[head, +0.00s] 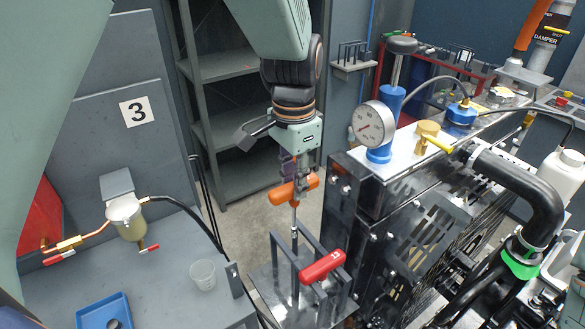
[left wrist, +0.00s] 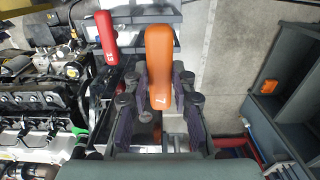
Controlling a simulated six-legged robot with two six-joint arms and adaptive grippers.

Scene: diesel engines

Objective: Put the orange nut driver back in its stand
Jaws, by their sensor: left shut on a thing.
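The orange nut driver (head: 304,185) has a T-shaped handle and a thin shaft pointing down. My left gripper (head: 293,180) is shut on it at the handle. In the left wrist view the orange handle (left wrist: 158,60) stands out between the purple-padded fingers (left wrist: 165,100). The stand (head: 343,300), a dark frame with upright bars, is directly below. The shaft's lower end overlaps the stand's bars in the head view; I cannot tell whether it is inside a slot. A red nut driver (head: 322,267) sits in the stand, and shows in the left wrist view (left wrist: 106,38). My right gripper is not in view.
The dark engine block (head: 370,240) with a round gauge (head: 373,124) stands close on the right. A grey bench (head: 165,270) with a clear cup (head: 203,274) and blue tray (head: 104,311) is at left. Shelves (head: 220,65) stand behind, with bare floor (head: 250,235) in front.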

